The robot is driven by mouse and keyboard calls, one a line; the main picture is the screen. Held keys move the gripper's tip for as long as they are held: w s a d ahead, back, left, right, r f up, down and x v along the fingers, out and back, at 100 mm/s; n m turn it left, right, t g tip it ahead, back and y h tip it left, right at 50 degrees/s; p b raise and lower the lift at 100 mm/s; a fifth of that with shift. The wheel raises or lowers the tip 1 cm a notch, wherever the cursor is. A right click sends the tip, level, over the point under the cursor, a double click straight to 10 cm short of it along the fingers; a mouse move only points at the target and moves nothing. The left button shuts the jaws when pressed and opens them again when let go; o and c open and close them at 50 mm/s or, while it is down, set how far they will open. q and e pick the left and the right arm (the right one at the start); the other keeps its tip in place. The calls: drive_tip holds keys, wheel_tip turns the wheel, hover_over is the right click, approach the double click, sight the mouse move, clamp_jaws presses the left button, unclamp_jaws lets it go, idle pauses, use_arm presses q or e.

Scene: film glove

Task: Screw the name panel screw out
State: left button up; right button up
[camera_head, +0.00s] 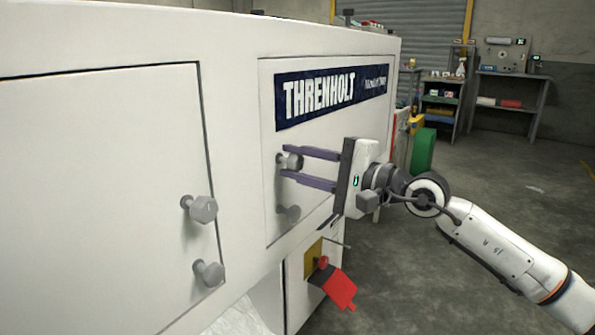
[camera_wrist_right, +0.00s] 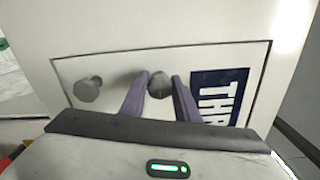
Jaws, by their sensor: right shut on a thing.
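The name panel (camera_head: 268,95) is on the white machine and carries a dark blue THRENHOLT label (camera_head: 333,92). Its upper grey screw (camera_head: 291,162) sits at the panel's left side, under the label. A second grey screw (camera_head: 289,214) sits below it. My right gripper (camera_head: 284,166) comes in from the right, its two purple fingers around the upper screw. In the right wrist view, the fingers (camera_wrist_right: 159,88) are shut on this screw's head (camera_wrist_right: 158,82), and the lower screw (camera_wrist_right: 87,90) stands free to the left. My left gripper is not in view.
A plain panel with two grey screws (camera_head: 201,208) is at the left of the machine. A red tag (camera_head: 333,288) hangs from a yellow plate below the name panel. Shelves (camera_head: 442,103) stand far back right; open floor lies at right.

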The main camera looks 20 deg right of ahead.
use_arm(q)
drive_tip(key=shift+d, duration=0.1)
use_arm(e)
drive_tip(key=shift+r, duration=0.15)
drive_tip(key=o, duration=1.1)
drive_tip(key=shift+w+a, duration=0.1)
drive_tip(key=shift+c, duration=0.2)
use_arm(q)
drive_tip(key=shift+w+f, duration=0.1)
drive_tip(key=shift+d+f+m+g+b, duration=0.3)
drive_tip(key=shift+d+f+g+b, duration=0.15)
drive_tip(key=shift+b, duration=0.4)
use_arm(e)
drive_tip(key=v, duration=1)
